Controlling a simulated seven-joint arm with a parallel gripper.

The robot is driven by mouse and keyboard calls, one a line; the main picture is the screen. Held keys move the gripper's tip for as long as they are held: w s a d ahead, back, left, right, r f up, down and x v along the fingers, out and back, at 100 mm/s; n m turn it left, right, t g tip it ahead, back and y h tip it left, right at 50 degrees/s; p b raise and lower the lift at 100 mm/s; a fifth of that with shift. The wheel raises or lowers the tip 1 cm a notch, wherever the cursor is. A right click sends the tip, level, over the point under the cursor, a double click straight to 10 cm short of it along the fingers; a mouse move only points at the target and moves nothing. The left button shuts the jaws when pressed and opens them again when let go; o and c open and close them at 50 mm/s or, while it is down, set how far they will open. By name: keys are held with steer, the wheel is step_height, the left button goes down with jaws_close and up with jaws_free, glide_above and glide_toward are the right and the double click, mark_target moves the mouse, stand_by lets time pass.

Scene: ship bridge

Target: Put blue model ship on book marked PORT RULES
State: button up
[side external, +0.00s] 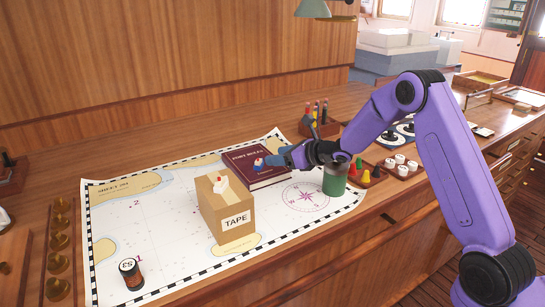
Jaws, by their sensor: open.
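The dark red book marked PORT RULES (240,155) lies flat on the chart. A small model ship with a blue hull and red and white parts, the blue model ship (258,164), shows over the book's cover and appears to rest on it. My gripper (270,161) is low over the right part of the book, right beside the ship, with its jaws open. The fingers are small and overlap the ship's side, so I cannot tell whether they touch it.
A cardboard box marked TAPE (228,217) stands in front of the book, with a white and red model ship (221,184) at its top. A green cylinder (334,180) stands right of the book. A dark canister (131,274) stands front left.

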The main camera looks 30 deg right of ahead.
steer(key=shift+s+d+r, duration=0.1)
steer(key=shift+s, duration=0.2)
steer(key=s+a+r+m+g+h, duration=0.1)
steer(key=s+a+r+m+g, duration=0.15)
steer(key=s+m, duration=0.5)
steer(key=s+a+r+m+g+h, duration=0.1)
steer(key=s+a+m+g, duration=0.25)
steer(key=s+m, duration=0.4)
steer(key=s+d+m+g+h, duration=0.1)
steer(key=s+d+m+g, duration=0.1)
steer(key=s, duration=0.9)
steer(key=s+d+m+g+h, duration=0.1)
steer(key=s+d+m, duration=0.4)
steer(key=s, duration=0.6)
steer(key=s+d+m+g, duration=0.3)
steer(key=s+m, duration=0.3)
steer(key=s, duration=0.5)
steer(key=shift+s+d+h, duration=0.35)
steer(key=shift+d+h, duration=0.05)
steer(key=shift+d, duration=0.05)
